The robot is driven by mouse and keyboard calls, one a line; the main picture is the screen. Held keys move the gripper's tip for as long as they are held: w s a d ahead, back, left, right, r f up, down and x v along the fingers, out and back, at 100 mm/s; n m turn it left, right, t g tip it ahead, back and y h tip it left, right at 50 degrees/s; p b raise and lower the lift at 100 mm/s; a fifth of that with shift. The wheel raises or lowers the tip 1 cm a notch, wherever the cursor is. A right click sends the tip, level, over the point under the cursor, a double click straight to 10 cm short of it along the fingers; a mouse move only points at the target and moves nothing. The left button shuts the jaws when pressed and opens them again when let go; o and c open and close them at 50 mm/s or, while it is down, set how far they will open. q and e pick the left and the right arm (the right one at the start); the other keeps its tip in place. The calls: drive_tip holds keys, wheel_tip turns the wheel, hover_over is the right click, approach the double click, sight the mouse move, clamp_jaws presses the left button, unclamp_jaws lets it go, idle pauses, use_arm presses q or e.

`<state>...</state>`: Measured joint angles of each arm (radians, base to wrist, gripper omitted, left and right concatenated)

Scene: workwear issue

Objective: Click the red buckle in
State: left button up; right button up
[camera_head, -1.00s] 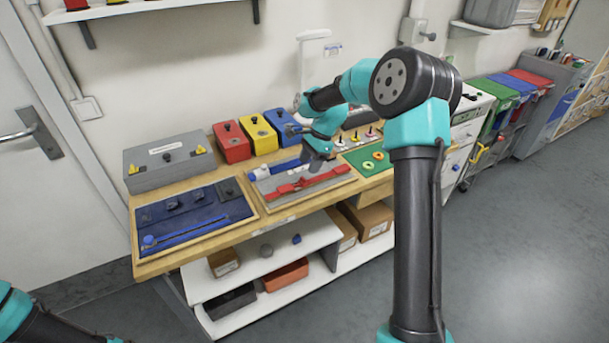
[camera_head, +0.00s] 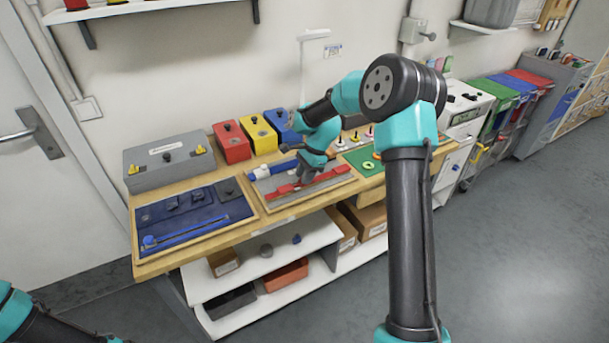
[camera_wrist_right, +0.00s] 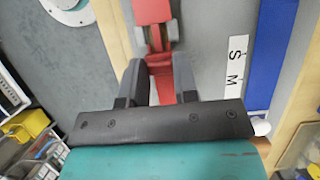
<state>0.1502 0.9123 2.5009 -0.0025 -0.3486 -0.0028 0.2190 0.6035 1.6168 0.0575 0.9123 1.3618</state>
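The red buckle (camera_head: 284,190) and its red strap (camera_head: 335,173) lie across a grey board (camera_head: 300,201) on the bench. In the right wrist view a wide red buckle part (camera_wrist_right: 151,12) is at the top, with a narrower, pronged-looking section below it. My right gripper (camera_head: 304,178) is low over the strap. In the right wrist view its two fingers (camera_wrist_right: 160,72) stand on either side of a narrow red piece. I cannot tell whether they press on it, or whether the buckle halves are joined. My left arm (camera_head: 40,325) shows at lower left; its gripper is out of view.
A blue board (camera_head: 215,222) with a blue strap lies to the left. A grey case (camera_head: 150,180) and red (camera_head: 232,142), yellow (camera_head: 259,135) and blue boxes stand behind. A green mat (camera_head: 378,163) is to the right. A blue strip (camera_wrist_right: 268,50) borders the grey board.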

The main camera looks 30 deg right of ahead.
clamp_jaws()
drive_tip(key=shift+a, duration=0.1)
drive_tip(key=shift+a, duration=1.45)
drive_tip(key=o, duration=0.5)
unclamp_jaws()
drive_tip(key=shift+w, duration=0.1)
drive_tip(key=shift+o, duration=0.2)
drive_tip(key=v, duration=1.7)
drive_tip(key=shift+r, duration=0.25)
